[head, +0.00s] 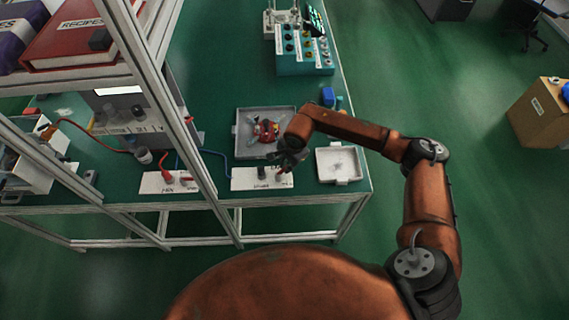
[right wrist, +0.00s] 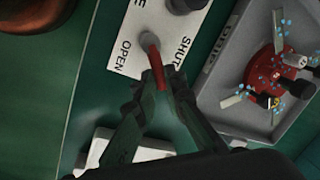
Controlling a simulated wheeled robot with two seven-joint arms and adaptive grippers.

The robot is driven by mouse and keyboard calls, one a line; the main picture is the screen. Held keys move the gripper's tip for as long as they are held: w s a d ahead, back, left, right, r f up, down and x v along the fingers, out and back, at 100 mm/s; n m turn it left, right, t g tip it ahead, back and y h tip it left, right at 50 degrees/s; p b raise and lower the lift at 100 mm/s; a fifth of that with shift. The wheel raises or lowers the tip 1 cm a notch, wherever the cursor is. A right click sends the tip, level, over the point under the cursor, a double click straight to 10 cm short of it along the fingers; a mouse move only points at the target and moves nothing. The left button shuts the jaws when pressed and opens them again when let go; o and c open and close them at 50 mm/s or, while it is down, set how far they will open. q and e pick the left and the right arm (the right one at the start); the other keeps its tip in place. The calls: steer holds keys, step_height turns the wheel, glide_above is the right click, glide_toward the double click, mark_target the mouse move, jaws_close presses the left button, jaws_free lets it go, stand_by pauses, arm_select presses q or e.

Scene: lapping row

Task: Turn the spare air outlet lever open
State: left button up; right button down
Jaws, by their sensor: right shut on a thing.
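The spare air outlet is on a white plate (head: 243,180) at the front of the green bench; it also shows in the right wrist view (right wrist: 108,68). Its red lever (right wrist: 155,64) runs from a round grey hub (right wrist: 149,39) down the picture, between the printed words OPEN on its left and SHUT on its right. My right gripper (right wrist: 158,86) is shut on the lever's free end. In the head view my right gripper (head: 290,160) reaches the right end of the plate and hides part of it. My left gripper is not in view.
A grey tray (head: 240,149) with a red fixture stands just behind the plate. A whitish tray (head: 338,164) lies to its right. Another outlet plate (head: 152,184) with a red lever lies left. Shelf posts (head: 178,120) rise at left. A teal control box (head: 305,65) stands further back.

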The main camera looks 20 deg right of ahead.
steer(key=m, duration=0.1)
steer(key=s+m, duration=0.1)
steer(key=m, duration=0.1)
steer(key=shift+s+m+h+p, duration=0.2)
steer(key=shift+m+h+p, duration=0.1)
steer(key=shift+s+a+m+h, duration=0.1)
steer(key=shift+s+m+h, duration=0.2)
steer(key=shift+m, duration=0.8)
steer(key=shift+s+a+m+h, duration=0.1)
steer(key=shift+s+m, duration=0.3)
steer(key=shift+m, duration=0.7)
steer(key=c, duration=2)
jaws_free()
steer(key=shift+d, duration=0.1)
steer(key=shift+r, duration=0.1)
steer(key=r, duration=0.4)
steer(key=s+r, duration=0.1)
steer(key=r, duration=0.2)
steer(key=s+r, duration=0.1)
steer(key=r, duration=0.3)
steer(key=shift+s+a+r, duration=0.15)
steer(key=shift+a+r, duration=0.15)
steer(key=shift+a, duration=0.05)
